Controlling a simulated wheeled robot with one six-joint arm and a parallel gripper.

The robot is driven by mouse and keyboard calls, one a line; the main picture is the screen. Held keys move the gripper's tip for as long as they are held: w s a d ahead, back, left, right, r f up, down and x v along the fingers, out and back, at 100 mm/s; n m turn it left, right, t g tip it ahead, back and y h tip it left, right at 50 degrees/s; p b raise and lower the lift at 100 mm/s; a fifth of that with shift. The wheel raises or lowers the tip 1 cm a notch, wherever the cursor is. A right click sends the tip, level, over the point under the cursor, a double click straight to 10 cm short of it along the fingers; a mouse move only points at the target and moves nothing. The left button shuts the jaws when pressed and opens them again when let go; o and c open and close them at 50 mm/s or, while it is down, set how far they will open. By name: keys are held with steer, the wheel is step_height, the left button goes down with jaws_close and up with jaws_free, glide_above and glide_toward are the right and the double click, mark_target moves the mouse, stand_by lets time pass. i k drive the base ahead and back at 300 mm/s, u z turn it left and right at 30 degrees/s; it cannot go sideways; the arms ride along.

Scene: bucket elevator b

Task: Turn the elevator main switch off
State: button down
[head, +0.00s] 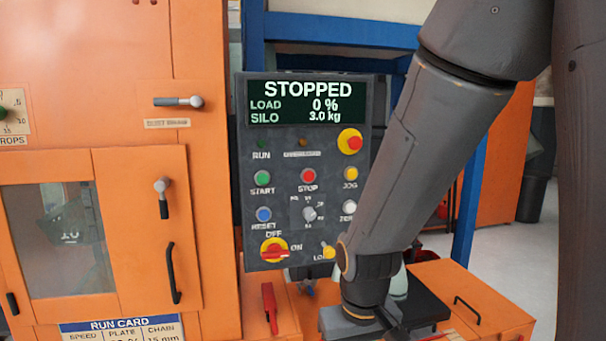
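The main switch (273,250) is a red rotary handle on a yellow plate at the lower left of the grey control panel (243,180) in the head view. OFF is printed above it and ON to its right. The red handle lies roughly level, toward the ON label. My arm comes down from the upper right, in front of the panel's right edge, and its wrist is near the bottom of the picture, right of the switch and apart from it in the picture. No gripper fingers can be made out.
The panel display (308,101) reads STOPPED, load 0 %, silo 3.0 kg. Several buttons and a selector knob (310,213) sit above the switch. A red lever (269,308) stands below. An orange cabinet (110,120) is left.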

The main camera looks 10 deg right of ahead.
mark_target(275, 251)
steer(key=z, duration=0.85)
steer(key=k, duration=0.75)
steer(key=u, duration=1.4)
